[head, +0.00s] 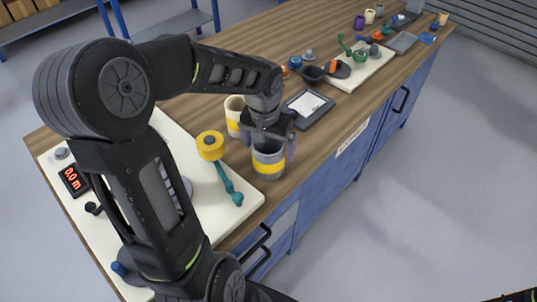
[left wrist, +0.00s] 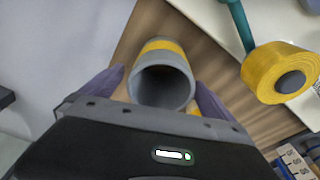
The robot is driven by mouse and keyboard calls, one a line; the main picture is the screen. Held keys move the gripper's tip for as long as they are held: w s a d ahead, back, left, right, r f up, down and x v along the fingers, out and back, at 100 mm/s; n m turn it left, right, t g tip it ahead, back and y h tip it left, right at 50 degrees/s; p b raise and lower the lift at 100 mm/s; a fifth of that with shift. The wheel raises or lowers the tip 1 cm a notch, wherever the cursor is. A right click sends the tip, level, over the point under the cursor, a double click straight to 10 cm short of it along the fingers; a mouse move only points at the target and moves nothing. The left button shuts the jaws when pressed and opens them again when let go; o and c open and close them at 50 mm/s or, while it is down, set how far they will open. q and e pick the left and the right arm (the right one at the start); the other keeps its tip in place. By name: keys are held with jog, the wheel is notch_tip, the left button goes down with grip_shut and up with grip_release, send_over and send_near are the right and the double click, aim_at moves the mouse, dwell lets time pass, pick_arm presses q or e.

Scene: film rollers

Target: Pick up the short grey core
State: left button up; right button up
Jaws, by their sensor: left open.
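The short grey core (head: 268,170), a hollow grey cylinder with a yellow band, stands on the wooden bench near its front edge. In the left wrist view the core (left wrist: 163,82) shows its open end between my fingers. My left gripper (head: 269,147) is open, with one purple finger on each side of the core. In the left wrist view the gripper (left wrist: 158,78) shows a small gap by the right finger; contact on the left side is hard to tell. My right gripper is not in view.
A cream core (head: 234,112) stands just behind the gripper. A yellow roll (head: 210,146) and a teal-handled tool (head: 228,184) are to the left by a white board (head: 222,213). A dark tray (head: 308,108) lies to the right. Bench is clear right of the core.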

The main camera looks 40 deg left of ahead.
aim_at(269, 152)
pick_arm(q)
jog(key=f, duration=0.3)
jog(key=shift+w+a+f, duration=0.15)
jog(key=shift+w, duration=0.1)
jog(key=shift+c, duration=0.6)
jog(key=c, duration=1.5)
